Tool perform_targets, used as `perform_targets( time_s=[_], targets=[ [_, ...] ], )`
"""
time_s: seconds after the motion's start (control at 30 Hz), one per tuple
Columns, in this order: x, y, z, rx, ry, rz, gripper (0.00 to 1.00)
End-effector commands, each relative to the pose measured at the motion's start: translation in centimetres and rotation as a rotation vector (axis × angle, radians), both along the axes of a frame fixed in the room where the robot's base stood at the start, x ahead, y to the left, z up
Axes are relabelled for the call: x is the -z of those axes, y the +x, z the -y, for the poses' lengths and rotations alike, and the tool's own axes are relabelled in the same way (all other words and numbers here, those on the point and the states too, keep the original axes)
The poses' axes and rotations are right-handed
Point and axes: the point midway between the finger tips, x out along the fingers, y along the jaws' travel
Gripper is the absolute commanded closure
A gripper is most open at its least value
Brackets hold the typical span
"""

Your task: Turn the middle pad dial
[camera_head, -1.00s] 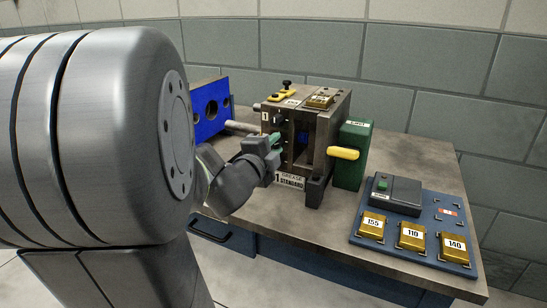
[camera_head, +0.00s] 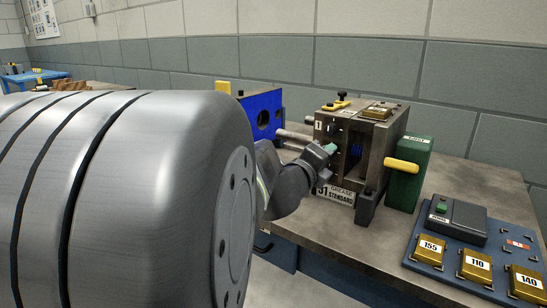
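The mould block (camera_head: 378,140) stands on the bench, a grey-brown metal body with a dark opening in its front. A small dark dial-like knob (camera_head: 331,128) shows on its front left, near a white "1" label (camera_head: 318,126). I cannot tell for sure which part is the middle pad dial. My gripper (camera_head: 331,149) is at the front left of the block, just below that knob, with a green part at its tip. My wrist hides part of the front. Whether the fingers touch or grip anything is too small to tell.
A blue mould half (camera_head: 261,116) stands behind on rods. A green block (camera_head: 410,170) with a yellow handle (camera_head: 402,166) is to the right. A blue board (camera_head: 453,268) holds several brass pads (camera_head: 476,265) and a button box (camera_head: 452,222). Bare bench (camera_head: 345,235) lies in front.

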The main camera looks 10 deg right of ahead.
Motion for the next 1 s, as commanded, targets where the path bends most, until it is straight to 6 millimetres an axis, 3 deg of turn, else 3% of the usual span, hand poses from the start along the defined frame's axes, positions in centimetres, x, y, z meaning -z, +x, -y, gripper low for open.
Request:
perform_targets(
  time_s=[0.37,0.4,0.5,1.0],
  targets=[
    [0.1,-0.03,0.0,0.001,0.007,0.004,0.99],
    [0.1,-0.03,0.0,0.001,0.007,0.004,0.72],
    [0.09,-0.02,0.0,0.001,0.005,0.004,0.54],
    [0.05,0.0,0.08,-0.001,0.004,0.003,0.54]
  ],
)
